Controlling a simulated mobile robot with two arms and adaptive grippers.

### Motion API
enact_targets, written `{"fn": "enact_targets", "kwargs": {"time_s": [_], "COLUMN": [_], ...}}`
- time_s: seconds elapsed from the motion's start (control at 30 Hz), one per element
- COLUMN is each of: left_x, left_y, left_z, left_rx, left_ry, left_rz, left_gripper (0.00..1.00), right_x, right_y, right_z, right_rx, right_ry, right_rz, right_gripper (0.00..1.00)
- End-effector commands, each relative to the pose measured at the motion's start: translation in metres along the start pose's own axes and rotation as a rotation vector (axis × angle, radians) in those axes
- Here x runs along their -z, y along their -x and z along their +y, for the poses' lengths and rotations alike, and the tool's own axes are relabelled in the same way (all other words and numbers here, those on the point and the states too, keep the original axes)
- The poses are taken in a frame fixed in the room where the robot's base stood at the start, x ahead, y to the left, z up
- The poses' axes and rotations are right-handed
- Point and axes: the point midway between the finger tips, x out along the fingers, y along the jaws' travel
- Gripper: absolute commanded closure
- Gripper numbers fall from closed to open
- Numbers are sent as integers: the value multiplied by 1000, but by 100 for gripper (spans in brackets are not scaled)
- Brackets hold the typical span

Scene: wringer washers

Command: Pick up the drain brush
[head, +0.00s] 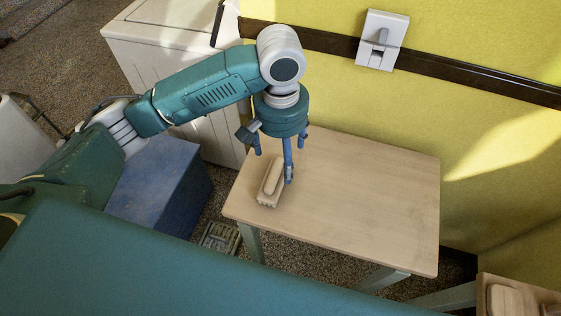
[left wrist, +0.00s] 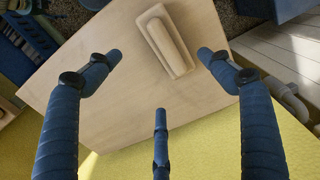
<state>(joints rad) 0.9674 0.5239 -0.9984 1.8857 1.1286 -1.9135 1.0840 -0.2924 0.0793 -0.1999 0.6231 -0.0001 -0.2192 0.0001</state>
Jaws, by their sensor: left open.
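The drain brush (head: 270,183) looks like a pale wooden block with a raised rounded grip. It lies on the left end of a small wooden table (head: 370,195). My left gripper (head: 282,160) is open and empty, pointing down over the table beside the brush. In the head view one finger overlaps the brush's right side; I cannot tell whether they touch. In the left wrist view the brush (left wrist: 166,40) lies at the top, near the right fingertip, with the three fingers of the gripper (left wrist: 159,76) spread apart. My right gripper is not in view.
A blue box (head: 155,190) stands left of the table, and a white appliance (head: 165,45) behind it. A yellow wall (head: 480,130) with a dark rail runs along the table's back. Another wooden surface (head: 540,296) is at lower right. The table's right half is bare.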

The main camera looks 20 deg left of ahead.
Motion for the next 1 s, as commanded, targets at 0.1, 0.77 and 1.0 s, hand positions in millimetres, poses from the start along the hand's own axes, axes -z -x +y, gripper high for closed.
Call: {"fn": "enact_targets", "kwargs": {"time_s": [0.1,0.77,1.0], "left_x": [0,-2,-1], "left_y": [-3,-85,-104], "left_z": [-6,-10,-10], "left_rx": [17,16,15], "left_ry": [15,15,13], "left_rz": [-8,-9,-4], "left_gripper": [20,20,20], "right_x": [8,-8,4], "right_y": [1,22,23], "right_z": [2,0,1], "right_rx": [-2,1,-1], "right_ry": [0,0,0], "right_rz": [9,-15,4], "right_gripper": [24,24,24]}}
